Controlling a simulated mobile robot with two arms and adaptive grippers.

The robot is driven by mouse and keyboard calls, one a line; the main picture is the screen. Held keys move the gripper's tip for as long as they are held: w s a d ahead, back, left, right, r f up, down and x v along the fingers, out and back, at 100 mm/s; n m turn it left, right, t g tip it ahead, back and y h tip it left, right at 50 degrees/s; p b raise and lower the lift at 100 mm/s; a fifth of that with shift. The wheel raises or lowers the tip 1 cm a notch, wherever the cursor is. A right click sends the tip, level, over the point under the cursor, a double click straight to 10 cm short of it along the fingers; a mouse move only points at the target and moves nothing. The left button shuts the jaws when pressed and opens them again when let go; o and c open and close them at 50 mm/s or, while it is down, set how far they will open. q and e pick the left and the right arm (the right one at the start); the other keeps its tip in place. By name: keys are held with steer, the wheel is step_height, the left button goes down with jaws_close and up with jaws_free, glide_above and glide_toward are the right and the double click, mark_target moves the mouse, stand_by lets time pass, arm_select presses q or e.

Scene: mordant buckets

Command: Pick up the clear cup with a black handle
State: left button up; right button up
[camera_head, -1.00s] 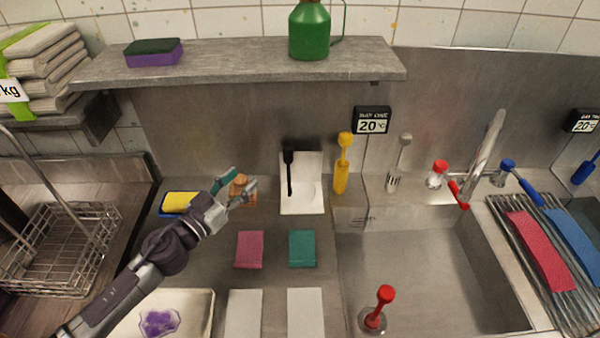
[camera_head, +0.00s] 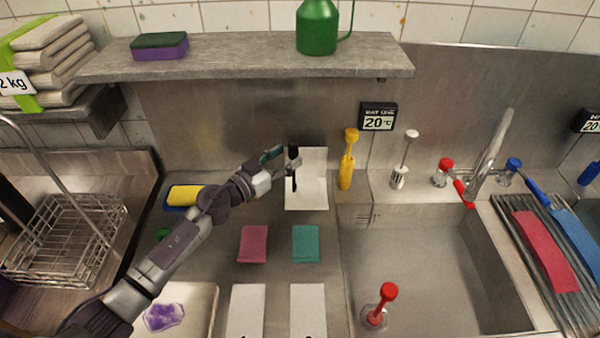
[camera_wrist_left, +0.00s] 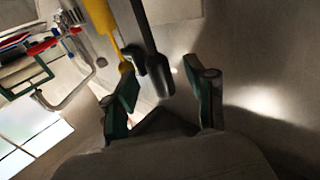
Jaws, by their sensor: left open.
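The clear cup's black handle (camera_head: 294,180) stands upright over a white sheet (camera_head: 310,197) at the back of the counter. The clear cup body is too faint to make out. My left gripper (camera_head: 282,160) is open, with its fingers beside the upper part of the handle. In the left wrist view the dark handle (camera_wrist_left: 147,45) reaches down toward the gap between the open fingers (camera_wrist_left: 165,100). I cannot tell whether a finger touches it. My right gripper is not in view.
A yellow brush (camera_head: 347,165) stands close right of the sheet. A grey shelf (camera_head: 240,60) overhangs the back. Pink (camera_head: 253,244) and teal (camera_head: 305,244) sponges lie in front. The sink (camera_head: 430,270) is at right, a wire basket (camera_head: 65,240) at left.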

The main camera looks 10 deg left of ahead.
mark_target(290, 155)
arm_select(q)
steer(key=x, duration=0.3)
steer(key=shift+d+f, duration=0.1)
steer(key=shift+d, duration=0.05)
steer(key=shift+c, duration=0.7)
jaws_close()
